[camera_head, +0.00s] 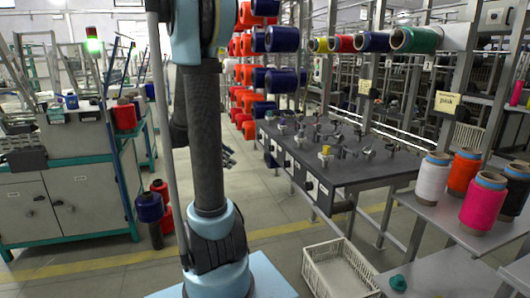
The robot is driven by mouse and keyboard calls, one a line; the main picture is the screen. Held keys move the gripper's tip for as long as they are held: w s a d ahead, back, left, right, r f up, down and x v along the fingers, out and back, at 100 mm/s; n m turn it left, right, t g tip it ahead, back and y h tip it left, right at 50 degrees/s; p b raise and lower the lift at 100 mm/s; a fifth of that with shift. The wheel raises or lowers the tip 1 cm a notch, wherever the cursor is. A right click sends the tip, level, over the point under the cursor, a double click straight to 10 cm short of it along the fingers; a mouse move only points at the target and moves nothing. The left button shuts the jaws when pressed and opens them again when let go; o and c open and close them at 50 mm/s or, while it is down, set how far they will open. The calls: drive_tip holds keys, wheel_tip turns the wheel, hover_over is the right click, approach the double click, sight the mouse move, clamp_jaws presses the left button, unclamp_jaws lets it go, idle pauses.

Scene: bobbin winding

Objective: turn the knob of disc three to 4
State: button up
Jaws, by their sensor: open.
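The dark winding bench (375,172) stands right of the middle with several small metal disc fittings on its top. One fitting carries a yellow piece (326,152). I cannot tell which is disc three, and its knob and any numbers are too small to read. Small dark boxes line the bench's front side. My gripper (229,157) shows partly behind my arm, left of the bench and apart from it. It is open and looks empty, though my arm hides part of it.
A white crate (337,270) sits on the floor before the bench. A grey table (437,213) at right holds several thread cones, including a pink cone (483,203). Red and blue spools hang on a rack behind. A cabinet (75,205) stands at left. Floor between cabinet and bench is mostly clear.

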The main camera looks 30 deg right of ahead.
drive_tip(key=w+d+n+g+h, duration=0.1)
drive_tip(key=w+d+n+h, duration=0.3)
drive_tip(key=w, duration=0.4)
drive_tip(key=n+g+h, duration=0.3)
drive_tip(key=n, duration=0.1)
approach(271, 149)
drive_tip(key=x, duration=0.8)
drive_tip(key=shift+w, duration=0.35)
drive_tip(key=shift+f+h, duration=0.1)
drive_tip(key=shift+h, duration=0.2)
drive_tip(key=shift+c, duration=0.5)
drive_tip(key=c, duration=1)
